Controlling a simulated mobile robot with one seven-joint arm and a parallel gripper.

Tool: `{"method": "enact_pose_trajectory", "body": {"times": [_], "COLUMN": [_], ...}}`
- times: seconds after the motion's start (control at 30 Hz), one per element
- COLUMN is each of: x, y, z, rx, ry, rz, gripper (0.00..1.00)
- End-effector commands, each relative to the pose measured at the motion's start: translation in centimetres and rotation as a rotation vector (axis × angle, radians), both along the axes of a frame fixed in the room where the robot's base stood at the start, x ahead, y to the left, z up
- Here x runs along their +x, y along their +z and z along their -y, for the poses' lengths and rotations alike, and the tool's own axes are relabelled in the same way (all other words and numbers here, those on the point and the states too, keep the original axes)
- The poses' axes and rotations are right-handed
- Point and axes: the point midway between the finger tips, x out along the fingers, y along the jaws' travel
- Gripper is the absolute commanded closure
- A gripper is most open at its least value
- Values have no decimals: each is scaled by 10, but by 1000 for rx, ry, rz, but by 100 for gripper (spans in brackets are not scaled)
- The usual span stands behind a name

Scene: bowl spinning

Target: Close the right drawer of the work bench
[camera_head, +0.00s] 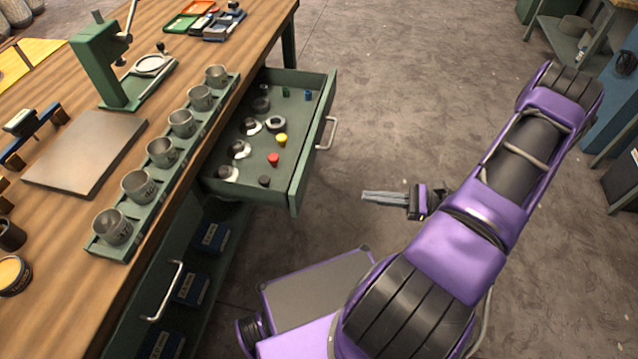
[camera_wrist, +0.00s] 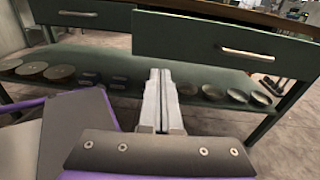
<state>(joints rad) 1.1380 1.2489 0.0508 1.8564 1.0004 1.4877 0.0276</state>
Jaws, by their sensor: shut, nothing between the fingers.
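The right drawer (camera_head: 300,185) of the green work bench is pulled out from under the wooden top. Its metal handle (camera_head: 327,133) is on the front face. In the wrist view the drawer front (camera_wrist: 200,38) is at the upper right, with its handle (camera_wrist: 247,52). My gripper (camera_head: 366,196) is shut and empty. It is in front of the drawer front, to the right of it in the head view, with a visible gap and no contact. The wrist view shows the fingers (camera_wrist: 160,78) together, below and left of the handle.
The drawer holds small pieces, including a red one (camera_head: 273,159) and a yellow one (camera_head: 281,139). The left drawer's handle (camera_head: 165,291) shows below the bench edge. Metal cups (camera_head: 163,152) stand in a row on the top. The floor (camera_head: 400,80) right of the drawer is clear.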

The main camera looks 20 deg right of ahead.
Motion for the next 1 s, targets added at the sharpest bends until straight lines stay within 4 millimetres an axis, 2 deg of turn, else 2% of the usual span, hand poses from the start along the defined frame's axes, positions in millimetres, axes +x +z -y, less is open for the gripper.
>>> {"method": "enact_pose_trajectory", "body": {"times": [0.1,0.27,0.7,1.0], "x": [2,11,60,78], "y": [8,10,9,8], "z": [-3,-16,-91,-116], "rx": [70,75,72,69], "ry": [-40,-38,-36,-38], "rz": [9,10,10,9], "gripper": [100,100,100,100]}}
